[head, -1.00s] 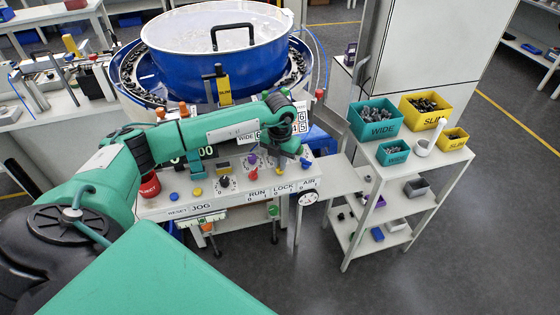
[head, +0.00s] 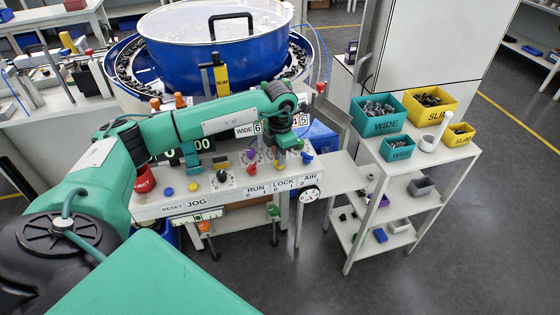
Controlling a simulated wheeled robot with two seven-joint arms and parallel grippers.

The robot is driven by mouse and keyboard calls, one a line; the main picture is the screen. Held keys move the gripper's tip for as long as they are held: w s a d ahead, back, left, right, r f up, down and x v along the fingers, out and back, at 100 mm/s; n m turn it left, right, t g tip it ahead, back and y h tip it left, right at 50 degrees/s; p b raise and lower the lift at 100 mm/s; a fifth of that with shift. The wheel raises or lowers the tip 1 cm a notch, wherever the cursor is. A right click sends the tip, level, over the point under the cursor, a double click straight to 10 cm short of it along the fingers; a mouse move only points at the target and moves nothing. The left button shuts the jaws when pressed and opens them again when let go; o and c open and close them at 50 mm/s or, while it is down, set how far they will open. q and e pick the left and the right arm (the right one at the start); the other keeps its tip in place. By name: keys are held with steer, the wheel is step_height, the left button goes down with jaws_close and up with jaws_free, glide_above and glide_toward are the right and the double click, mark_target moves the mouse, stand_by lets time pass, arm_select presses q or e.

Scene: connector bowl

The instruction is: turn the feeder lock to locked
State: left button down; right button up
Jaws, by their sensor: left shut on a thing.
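The white feeder panel (head: 150,207) stands below the blue bowl and carries a row of knobs. The LOCK label (head: 284,185) is on its front edge, between RUN and AIR. My left gripper (head: 281,165) points down at the panel just above this label. It is shut on the feeder lock, which my wrist and fingers mostly hide. Which way the lock is turned cannot be made out. My right gripper is not in view.
A purple knob (head: 252,155) and a red knob (head: 250,170) are close left of my gripper, and a blue knob (head: 307,158) is close right. The big blue bowl (head: 215,50) rises behind. A shelf cart with teal and yellow bins (head: 379,116) stands at right.

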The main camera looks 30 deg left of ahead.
arm_select(q)
steer(key=m+b, duration=0.2)
steer(key=m, duration=0.1)
steer(key=shift+f+m+b, duration=0.1)
steer(key=shift+m+b, duration=0.2)
steer(key=shift+m, duration=0.1)
steer(key=m+b, duration=0.1)
steer(key=m, duration=0.1)
steer(key=shift+m+b, duration=0.3)
steer(key=shift+b, duration=0.1)
steer(key=m+b, duration=0.2)
steer(key=m, duration=0.2)
steer(key=shift+r+m+b, duration=0.2)
steer(key=shift+m+b, duration=0.2)
steer(key=shift+m, duration=0.3)
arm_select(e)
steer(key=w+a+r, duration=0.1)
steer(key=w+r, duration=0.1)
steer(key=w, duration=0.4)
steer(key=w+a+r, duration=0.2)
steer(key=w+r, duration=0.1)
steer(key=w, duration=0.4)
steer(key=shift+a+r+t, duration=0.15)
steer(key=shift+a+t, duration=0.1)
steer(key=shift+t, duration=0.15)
arm_select(q)
steer(key=c, duration=1.5)
jaws_free()
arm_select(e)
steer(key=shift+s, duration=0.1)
